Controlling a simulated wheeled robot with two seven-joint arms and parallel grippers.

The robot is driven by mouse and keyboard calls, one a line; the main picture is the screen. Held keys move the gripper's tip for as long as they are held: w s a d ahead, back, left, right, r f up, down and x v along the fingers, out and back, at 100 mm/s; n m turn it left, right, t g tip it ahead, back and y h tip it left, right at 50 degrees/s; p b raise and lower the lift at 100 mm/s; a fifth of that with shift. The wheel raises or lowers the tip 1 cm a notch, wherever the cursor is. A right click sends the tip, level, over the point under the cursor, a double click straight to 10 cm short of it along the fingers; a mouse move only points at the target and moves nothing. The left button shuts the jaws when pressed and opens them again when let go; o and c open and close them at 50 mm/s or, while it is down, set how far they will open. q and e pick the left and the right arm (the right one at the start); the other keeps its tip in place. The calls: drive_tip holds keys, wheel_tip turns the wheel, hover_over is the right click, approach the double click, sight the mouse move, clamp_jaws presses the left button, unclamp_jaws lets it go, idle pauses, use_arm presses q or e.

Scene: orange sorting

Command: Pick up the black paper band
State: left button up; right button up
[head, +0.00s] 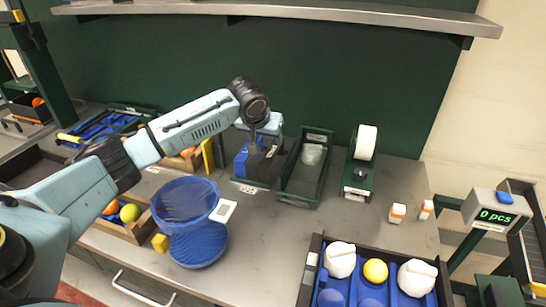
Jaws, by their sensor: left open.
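My left arm reaches in from the left, bends at a dark joint, and points down at the back middle of the bench. My left gripper (257,158) is open and low over a small dark green bin (250,185) with something blue in it. The arm and gripper cover part of this bin. I cannot make out the black paper band for certain; it may be hidden by the gripper or too small to tell. My right gripper is not in view.
A green bin (299,193) and a dispenser with a white roll (365,142) stand right of the gripper. A blue mesh item (198,244) lies in front. A black crate (306,275) holds wrapped and yellow fruit.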

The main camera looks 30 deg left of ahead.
sight(271, 152)
use_arm(q)
drive_tip(key=x, duration=0.5)
drive_tip(key=shift+s+b+x, duration=0.15)
drive_tip(key=shift+b+x, duration=0.15)
drive_tip(key=shift+x, duration=1)
drive_tip(key=shift+s+b+x, duration=0.1)
drive_tip(key=shift+b+x, duration=0.15)
drive_tip(key=shift+x, duration=1.1)
drive_tip(key=shift+f, duration=0.15)
drive_tip(key=shift+c, duration=0.5)
drive_tip(key=c, duration=0.9)
